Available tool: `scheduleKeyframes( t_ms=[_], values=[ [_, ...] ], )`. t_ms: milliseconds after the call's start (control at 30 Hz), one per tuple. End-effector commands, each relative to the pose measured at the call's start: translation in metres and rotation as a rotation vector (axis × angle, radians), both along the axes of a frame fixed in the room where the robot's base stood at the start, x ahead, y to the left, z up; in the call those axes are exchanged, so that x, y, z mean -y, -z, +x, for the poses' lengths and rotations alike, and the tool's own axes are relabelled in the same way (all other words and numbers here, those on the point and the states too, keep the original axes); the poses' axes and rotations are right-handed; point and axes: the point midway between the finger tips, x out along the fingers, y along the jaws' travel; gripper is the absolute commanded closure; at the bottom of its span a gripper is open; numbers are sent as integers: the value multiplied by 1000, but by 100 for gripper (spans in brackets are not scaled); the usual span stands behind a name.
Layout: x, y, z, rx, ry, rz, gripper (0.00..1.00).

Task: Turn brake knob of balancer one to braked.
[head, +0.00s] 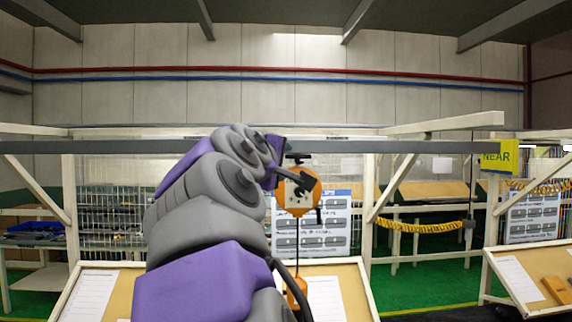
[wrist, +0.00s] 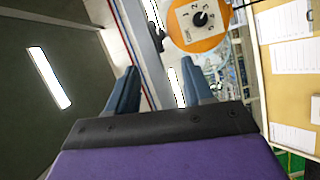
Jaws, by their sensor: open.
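An orange balancer (head: 307,203) hangs from the overhead rail in the head view, partly hidden by my gripper (head: 298,180). In the wrist view the balancer (wrist: 207,41) is at the top, right of centre, with a pale numbered plate on its face. A black knob (wrist: 200,19) sits in the middle of that plate. My gripper (wrist: 160,82) is open, with nothing between its two fingers. The knob lies beyond the fingertips and to their right in the wrist view, apart from them. I cannot read any braked mark.
A grey rail (head: 420,147) crosses above the stations. A tan board (head: 355,290) with white sheets stands below the balancer, and a panel of grey labels (head: 340,225) is behind it. A yellow coiled hose (head: 425,227) hangs to the right. Green floor shows at right.

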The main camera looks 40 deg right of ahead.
Motion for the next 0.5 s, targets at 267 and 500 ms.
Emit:
scheduleKeyframes(
  t_ms=[267, 500],
  values=[
    [-24, -1, -16, -1, -2, -1, 49],
    [-26, -1, -17, -1, -1, 0, 49]
  ],
)
